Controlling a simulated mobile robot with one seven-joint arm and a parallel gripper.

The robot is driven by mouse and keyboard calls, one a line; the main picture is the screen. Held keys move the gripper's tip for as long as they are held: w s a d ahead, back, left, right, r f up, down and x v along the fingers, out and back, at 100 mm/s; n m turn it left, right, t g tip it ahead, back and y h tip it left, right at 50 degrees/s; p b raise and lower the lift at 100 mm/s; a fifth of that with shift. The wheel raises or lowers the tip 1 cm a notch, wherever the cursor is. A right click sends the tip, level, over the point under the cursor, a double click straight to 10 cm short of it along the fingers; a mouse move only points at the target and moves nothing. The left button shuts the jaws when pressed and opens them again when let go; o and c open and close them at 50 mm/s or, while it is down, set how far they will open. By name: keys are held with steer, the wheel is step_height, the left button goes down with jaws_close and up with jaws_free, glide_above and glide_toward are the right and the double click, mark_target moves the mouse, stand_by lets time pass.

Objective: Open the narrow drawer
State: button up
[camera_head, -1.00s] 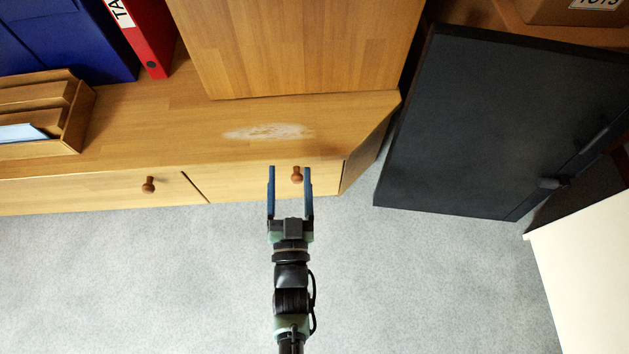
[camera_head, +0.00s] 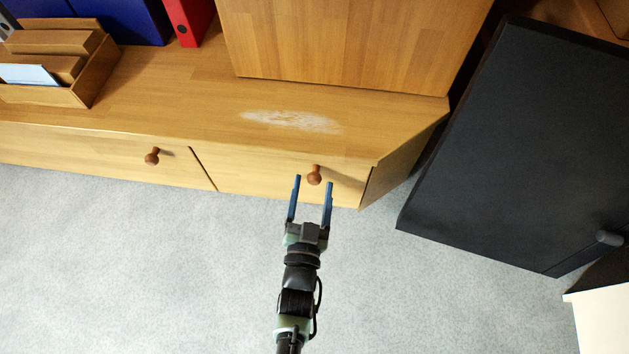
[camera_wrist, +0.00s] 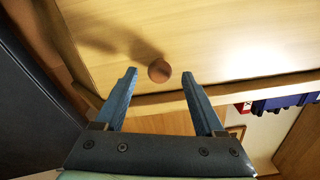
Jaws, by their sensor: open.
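The narrow drawer (camera_head: 265,175) is the right-hand front of the wooden cabinet and sits flush with it. Its round brown knob (camera_head: 314,175) stands out from the front. My gripper (camera_head: 313,181) is open, its two blue fingers pointing at the drawer front with the knob near their tips. In the wrist view the knob (camera_wrist: 159,70) shows between and just beyond the fingertips (camera_wrist: 159,73). I cannot tell whether the knob is within the fingers' depth. Nothing is held.
A wider drawer (camera_head: 90,160) with its own knob (camera_head: 152,156) is to the left. A dark cabinet (camera_head: 510,150) stands close on the right. A wooden organiser (camera_head: 75,95) and red binder (camera_head: 187,20) are on the cabinet top. Grey floor (camera_head: 150,270) in front is clear.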

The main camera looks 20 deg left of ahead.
mark_target(314, 183)
steer(key=shift+b+x, duration=0.45)
steer(key=shift+x, duration=1.05)
steer(key=shift+c, duration=0.3)
jaws_close()
